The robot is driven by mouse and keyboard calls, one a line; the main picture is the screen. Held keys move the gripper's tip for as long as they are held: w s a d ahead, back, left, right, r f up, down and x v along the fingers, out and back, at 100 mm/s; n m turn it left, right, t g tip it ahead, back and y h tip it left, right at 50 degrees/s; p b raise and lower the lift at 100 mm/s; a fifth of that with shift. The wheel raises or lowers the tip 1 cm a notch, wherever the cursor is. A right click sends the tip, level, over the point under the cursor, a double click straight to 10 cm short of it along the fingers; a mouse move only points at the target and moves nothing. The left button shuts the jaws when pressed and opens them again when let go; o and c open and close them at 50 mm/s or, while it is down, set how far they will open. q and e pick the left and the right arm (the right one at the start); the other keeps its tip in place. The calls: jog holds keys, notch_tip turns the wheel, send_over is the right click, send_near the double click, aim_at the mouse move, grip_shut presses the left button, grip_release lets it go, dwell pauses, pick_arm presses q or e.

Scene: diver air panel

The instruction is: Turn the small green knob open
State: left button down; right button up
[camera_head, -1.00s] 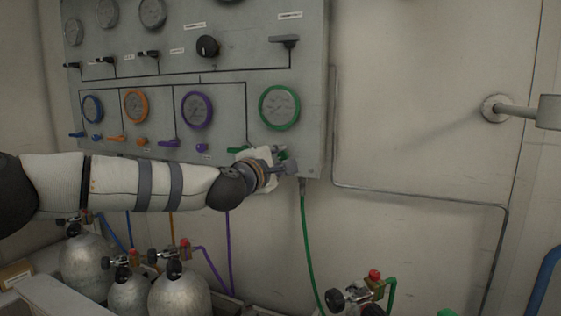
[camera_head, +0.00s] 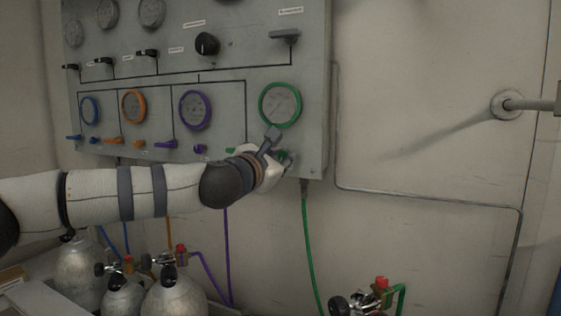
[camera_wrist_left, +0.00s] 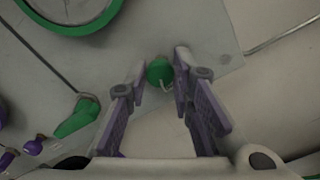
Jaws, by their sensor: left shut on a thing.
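The small green knob (camera_wrist_left: 159,72) is on the lower right part of the grey panel. In the left wrist view it sits between the fingertips of my left gripper (camera_wrist_left: 161,78), which is shut on it. In the head view my left gripper (camera_head: 280,153) is at the panel's lower right corner, below the green-ringed gauge (camera_head: 280,104). The knob is largely hidden there by the gripper. A green lever handle (camera_wrist_left: 76,119) is left of the knob in the wrist view, apart from the fingers. My right gripper is not in view.
The grey panel (camera_head: 230,85) carries other gauges, levers and blue, orange and purple knobs to the left. A green hose (camera_head: 308,250) hangs below. Gas cylinders (camera_head: 175,298) stand at the lower left. The wall right of the panel is mostly clear.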

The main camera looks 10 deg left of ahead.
pick_arm(q)
jog(key=shift+r+n, duration=0.1)
jog(key=shift+n, duration=0.3)
jog(key=c, duration=1.4)
grip_release()
jog(key=shift+d, duration=0.1)
jog(key=s+a, duration=0.2)
jog(key=s, duration=0.9)
jog(key=shift+s+a, duration=0.2)
jog(key=shift+s, duration=0.2)
